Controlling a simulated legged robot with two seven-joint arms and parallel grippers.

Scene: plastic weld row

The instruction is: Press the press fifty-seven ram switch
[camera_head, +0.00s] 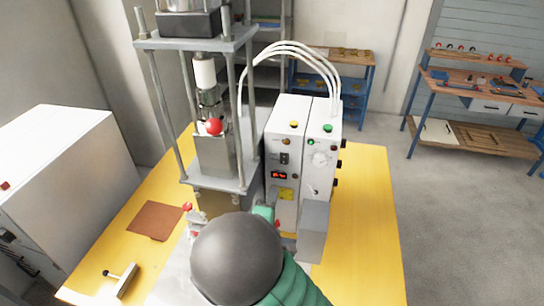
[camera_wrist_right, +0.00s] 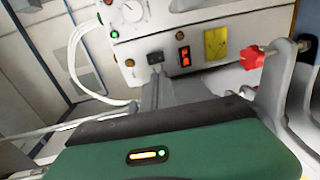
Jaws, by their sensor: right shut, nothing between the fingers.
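The white control box (camera_head: 288,150) stands beside the press (camera_head: 215,150) on the yellow table. Its front carries a small black switch (camera_head: 284,158), a red-lit display (camera_head: 278,175) and a yellow label (camera_head: 286,194). In the right wrist view the black switch (camera_wrist_right: 155,57) sits beside the red-lit part (camera_wrist_right: 184,57), just beyond my right gripper (camera_wrist_right: 157,88). That gripper is shut and empty, pointing at the panel; I cannot tell whether its tips touch it. In the head view my dark, rounded arm link hides much of this gripper. I cannot read which press number it is. My left gripper is out of view.
A red knob (camera_wrist_right: 252,57) on a grey bracket is close to the right of my gripper. White hoses (camera_head: 290,52) arch over the box. A brown pad (camera_head: 155,221) lies on the yellow table (camera_head: 362,215), whose right side is clear.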

